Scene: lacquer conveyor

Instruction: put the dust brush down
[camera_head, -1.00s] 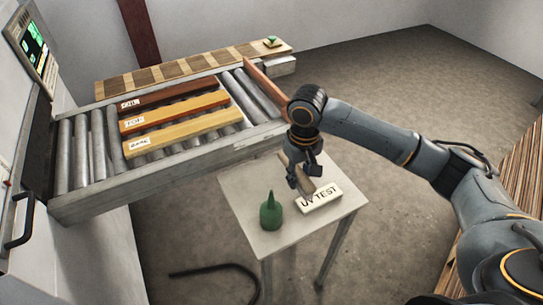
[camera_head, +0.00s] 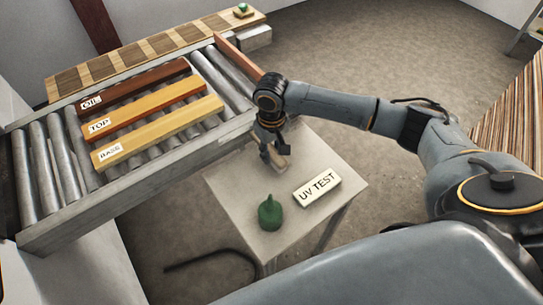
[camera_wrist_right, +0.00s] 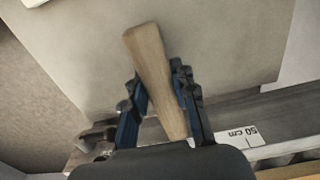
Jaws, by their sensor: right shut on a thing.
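The dust brush (camera_head: 281,160) shows in the head view as a small pale wooden piece at my right gripper (camera_head: 272,155), over the far part of the small white table (camera_head: 235,195). In the right wrist view its wooden handle (camera_wrist_right: 153,70) lies between the two fingers of my right gripper (camera_wrist_right: 162,100), which is shut on it. The bristles are hidden. I cannot tell whether the brush touches the tabletop. My left gripper is not in view.
The roller conveyor (camera_head: 45,160) with labelled boards (camera_head: 165,130) is to the left. A label reading 50 cm (camera_wrist_right: 240,137) shows in the wrist view.

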